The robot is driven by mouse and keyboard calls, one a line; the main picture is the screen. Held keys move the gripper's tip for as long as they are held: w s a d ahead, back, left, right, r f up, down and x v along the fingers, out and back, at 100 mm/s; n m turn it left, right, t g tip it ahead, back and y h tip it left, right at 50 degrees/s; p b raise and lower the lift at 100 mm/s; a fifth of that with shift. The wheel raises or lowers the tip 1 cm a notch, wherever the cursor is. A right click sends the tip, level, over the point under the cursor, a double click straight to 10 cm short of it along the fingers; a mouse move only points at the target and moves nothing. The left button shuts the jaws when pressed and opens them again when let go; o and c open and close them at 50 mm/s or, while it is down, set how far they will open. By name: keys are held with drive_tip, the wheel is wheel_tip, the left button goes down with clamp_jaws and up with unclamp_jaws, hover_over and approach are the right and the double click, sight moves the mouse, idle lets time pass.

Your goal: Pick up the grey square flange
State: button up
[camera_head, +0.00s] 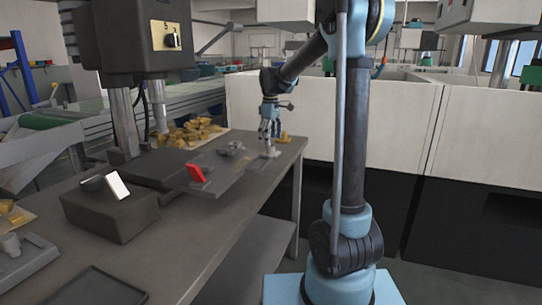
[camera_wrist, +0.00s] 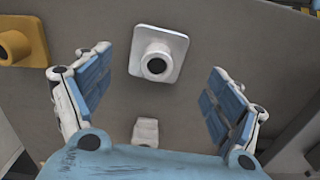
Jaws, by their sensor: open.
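The grey square flange (camera_wrist: 158,50) lies on the dark table top in the wrist view, its round hollow boss facing the camera. In the head view it is a small pale shape (camera_head: 270,153) near the table's far right edge, just below my gripper. My gripper (camera_wrist: 155,72) is open and empty. Its two blue-padded fingers are spread to the left and right. The flange lies between and beyond the fingertips, with no visible contact.
A yellow flange (camera_wrist: 22,44) lies to the left in the wrist view. A small pale block (camera_wrist: 146,131) is close to the palm. In the head view, a machine with a red part (camera_head: 196,173), yellow parts (camera_head: 193,132) and a dark box (camera_head: 110,212) occupy the table (camera_head: 215,222). A pale wall stands behind.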

sight(271, 148)
drive_tip(key=shift+w+f, duration=0.2)
drive_tip(key=shift+f, duration=2.35)
drive_tip(key=c, duration=1.3)
